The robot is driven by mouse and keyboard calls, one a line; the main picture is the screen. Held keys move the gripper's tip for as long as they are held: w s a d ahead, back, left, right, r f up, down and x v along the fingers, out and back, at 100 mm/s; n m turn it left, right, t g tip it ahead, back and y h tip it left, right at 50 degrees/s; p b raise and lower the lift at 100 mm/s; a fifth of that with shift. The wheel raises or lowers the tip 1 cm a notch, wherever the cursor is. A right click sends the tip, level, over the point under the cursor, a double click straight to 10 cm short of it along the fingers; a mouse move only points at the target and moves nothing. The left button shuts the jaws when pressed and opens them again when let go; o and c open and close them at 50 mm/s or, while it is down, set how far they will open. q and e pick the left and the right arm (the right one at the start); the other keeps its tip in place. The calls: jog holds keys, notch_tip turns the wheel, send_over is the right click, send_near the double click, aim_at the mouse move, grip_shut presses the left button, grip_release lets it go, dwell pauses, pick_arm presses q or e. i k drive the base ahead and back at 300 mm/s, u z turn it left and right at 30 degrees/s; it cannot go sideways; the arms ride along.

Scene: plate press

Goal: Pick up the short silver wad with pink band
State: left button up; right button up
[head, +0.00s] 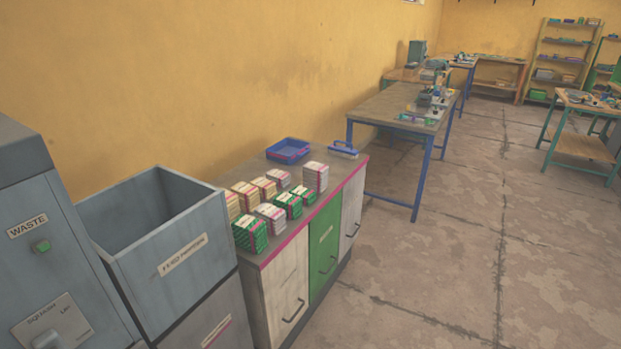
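Several banded wads stand in a cluster on a grey-topped cabinet (325,218). Two short silver-white wads show: one at the front (271,218), with a pinkish band, and one at the back (279,177). The back one's band colour is too small to tell surely. A taller silver-white wad (316,176) with a pinkish band stands at the right. Green wads (250,234) are at the front left and right of the middle (288,205). Cream wads (246,196) stand at the left and back. Neither of my grippers is in view.
A blue tray (288,151) and a blue-handled tool (343,149) lie behind the wads. An open grey bin (180,262) and a waste machine (50,240) stand to the left. Open floor (450,270) lies right; a blue-legged workbench (385,107) stands beyond.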

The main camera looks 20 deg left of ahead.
aim_at(282, 180)
jog(key=i, duration=2.95)
jog(key=u, duration=1.8)
